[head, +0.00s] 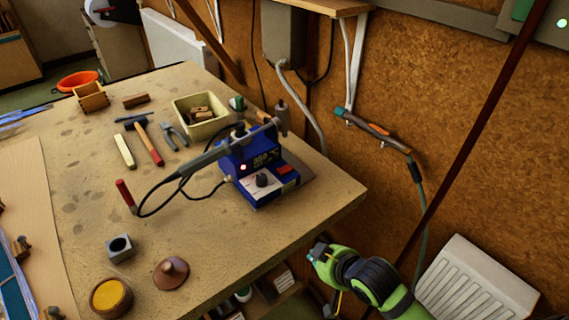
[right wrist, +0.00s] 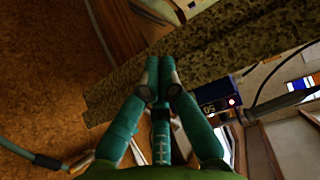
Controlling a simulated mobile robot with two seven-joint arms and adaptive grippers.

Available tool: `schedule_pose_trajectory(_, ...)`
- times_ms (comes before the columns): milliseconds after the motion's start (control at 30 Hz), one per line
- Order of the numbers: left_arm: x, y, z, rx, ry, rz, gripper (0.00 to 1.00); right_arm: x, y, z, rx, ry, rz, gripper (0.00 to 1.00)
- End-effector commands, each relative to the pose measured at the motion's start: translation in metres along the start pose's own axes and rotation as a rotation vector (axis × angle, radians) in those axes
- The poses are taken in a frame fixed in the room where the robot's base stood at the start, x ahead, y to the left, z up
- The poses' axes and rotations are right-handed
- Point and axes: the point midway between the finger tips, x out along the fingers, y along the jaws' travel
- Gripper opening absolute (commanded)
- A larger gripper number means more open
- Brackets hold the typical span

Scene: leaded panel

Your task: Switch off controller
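The controller (head: 262,178) is a blue box near the right edge of the workbench, with a pale sloped front. It has a black knob (head: 262,180), a red switch (head: 285,169), a dark display and a glowing red light (head: 243,167). My right gripper (head: 318,250) is off the bench's right edge, lower than and apart from the controller. In the right wrist view its teal fingers (right wrist: 159,78) are together with nothing seen between them. My left gripper is not in view.
The workbench (head: 215,245) holds a soldering iron (head: 215,155) lying across the controller, with loose cables. A cork-coloured wall and radiator (head: 480,285) are on the right.

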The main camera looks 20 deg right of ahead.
Motion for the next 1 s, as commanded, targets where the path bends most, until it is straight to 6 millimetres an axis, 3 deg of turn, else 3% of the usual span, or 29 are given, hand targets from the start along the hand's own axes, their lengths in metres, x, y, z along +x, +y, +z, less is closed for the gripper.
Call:
schedule_pose_trajectory(33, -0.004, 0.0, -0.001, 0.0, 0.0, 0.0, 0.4, -0.012, -0.003, -0.015, -0.01, 0.023, -0.008, 0.0)
schedule_pose_trajectory(167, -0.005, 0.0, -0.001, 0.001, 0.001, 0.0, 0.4, -0.017, 0.005, -0.068, -0.019, 0.163, -0.046, 0.0)
schedule_pose_trajectory(333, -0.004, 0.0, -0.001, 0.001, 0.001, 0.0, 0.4, -0.015, 0.025, -0.123, -0.001, 0.316, -0.09, 0.0)
schedule_pose_trajectory(533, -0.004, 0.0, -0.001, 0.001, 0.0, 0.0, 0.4, -0.027, 0.049, -0.181, 0.025, 0.47, -0.144, 0.0)
schedule_pose_trajectory(700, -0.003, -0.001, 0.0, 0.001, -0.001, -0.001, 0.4, -0.034, 0.056, -0.202, 0.04, 0.525, -0.168, 0.0)
schedule_pose_trajectory(1000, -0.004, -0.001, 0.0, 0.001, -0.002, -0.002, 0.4, -0.034, 0.056, -0.202, 0.041, 0.526, -0.168, 0.0)
